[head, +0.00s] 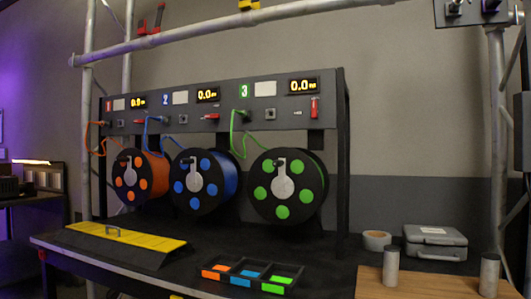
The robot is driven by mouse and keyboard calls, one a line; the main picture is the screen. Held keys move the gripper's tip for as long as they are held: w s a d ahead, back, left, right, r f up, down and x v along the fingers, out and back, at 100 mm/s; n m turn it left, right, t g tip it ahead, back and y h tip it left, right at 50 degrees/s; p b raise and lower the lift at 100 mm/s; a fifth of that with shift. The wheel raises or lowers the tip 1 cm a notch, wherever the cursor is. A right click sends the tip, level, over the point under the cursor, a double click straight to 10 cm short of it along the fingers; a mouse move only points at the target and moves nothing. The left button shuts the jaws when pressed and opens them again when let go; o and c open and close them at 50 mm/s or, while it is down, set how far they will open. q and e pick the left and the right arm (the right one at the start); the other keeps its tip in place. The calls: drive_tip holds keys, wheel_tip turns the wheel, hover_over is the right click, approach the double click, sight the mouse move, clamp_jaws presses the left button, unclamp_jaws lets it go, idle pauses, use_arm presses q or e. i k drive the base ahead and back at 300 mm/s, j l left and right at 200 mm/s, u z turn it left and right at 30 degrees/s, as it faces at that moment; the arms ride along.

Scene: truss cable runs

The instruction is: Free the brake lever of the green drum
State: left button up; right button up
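The green drum (288,187) is the rightmost of three on the rack, a black flange with green discs and a crank at its hub. Above it, the panel section marked 3 (244,91) has a small red lever (314,107) standing upright at its right end. The matching red levers of sections 1 (139,121) and 2 (212,116) lie about level. A green cable (240,124) loops from the panel down toward the green drum. Neither of my grippers is in the head view.
The orange drum (131,176) and blue drum (195,181) stand left of the green one. A yellow-topped ramp (130,239) and a three-bin tray (247,275) lie in front. At right are a tape roll (377,240), a grey case (435,243) and two grey cylinders (391,268).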

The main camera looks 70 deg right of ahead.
sight(314, 111)
drive_tip(key=k+z, duration=0.15)
drive_tip(key=z, duration=0.35)
drive_tip(key=k+z, duration=0.15)
drive_tip(key=z, duration=0.3)
drive_tip(key=k+l+z, duration=0.1)
drive_tip(key=z, duration=0.95)
drive_tip(key=k+l, duration=0.05)
